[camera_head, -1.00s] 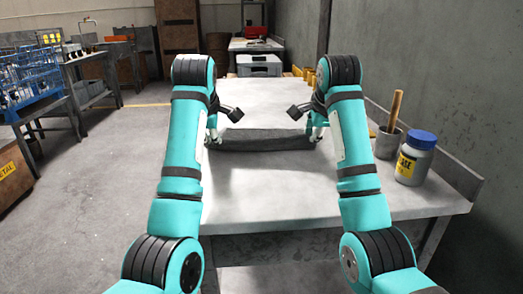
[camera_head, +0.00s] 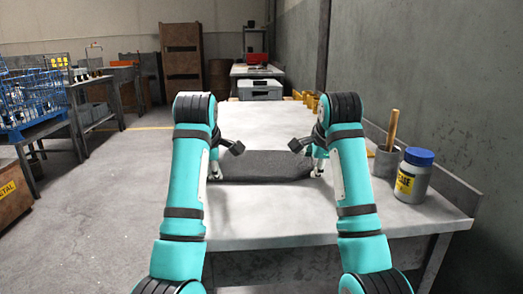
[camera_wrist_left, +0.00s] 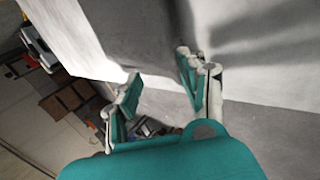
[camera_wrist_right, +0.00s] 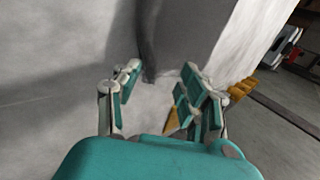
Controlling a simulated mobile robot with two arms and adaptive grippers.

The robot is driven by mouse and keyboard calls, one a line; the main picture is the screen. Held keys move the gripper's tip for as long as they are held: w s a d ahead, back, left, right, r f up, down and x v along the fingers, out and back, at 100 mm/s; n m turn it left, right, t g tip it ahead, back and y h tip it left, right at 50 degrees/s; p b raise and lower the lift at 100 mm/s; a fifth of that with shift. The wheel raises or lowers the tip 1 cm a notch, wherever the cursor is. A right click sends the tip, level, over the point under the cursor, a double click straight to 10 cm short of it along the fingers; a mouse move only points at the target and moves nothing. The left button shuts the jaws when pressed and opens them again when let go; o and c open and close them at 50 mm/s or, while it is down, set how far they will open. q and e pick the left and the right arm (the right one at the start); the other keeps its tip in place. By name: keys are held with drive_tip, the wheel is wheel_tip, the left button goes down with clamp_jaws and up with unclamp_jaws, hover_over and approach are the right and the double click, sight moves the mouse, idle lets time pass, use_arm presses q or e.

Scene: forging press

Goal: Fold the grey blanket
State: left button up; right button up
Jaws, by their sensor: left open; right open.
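The grey blanket (camera_head: 265,166) lies as a dark, narrow band across the bench, between my two grippers in the head view. It also shows in the left wrist view (camera_wrist_left: 145,32) and in the right wrist view (camera_wrist_right: 183,38). My left gripper (camera_head: 214,172) is at the blanket's left end. Its fingers (camera_wrist_left: 160,68) stand apart in the left wrist view. My right gripper (camera_head: 318,166) is at the blanket's right end. Its fingers (camera_wrist_right: 160,75) are spread with nothing clearly held. I cannot tell whether either gripper touches the cloth.
The pale bench top (camera_head: 270,215) is clear in front of the blanket. At right stand a jar with a blue lid (camera_head: 413,175) and a grey cup (camera_head: 386,160) with a wooden handle. A grey case (camera_head: 260,90) is beyond the far end.

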use_arm(q)
drive_tip(key=w+v, duration=0.1)
drive_tip(key=v, duration=0.9)
drive_tip(key=shift+s+r, duration=0.35)
drive_tip(key=shift+r, duration=0.3)
use_arm(e)
drive_tip(key=w+v, duration=0.1)
drive_tip(key=v, duration=0.9)
drive_tip(key=shift+s+r, duration=0.35)
drive_tip(key=shift+r, duration=0.3)
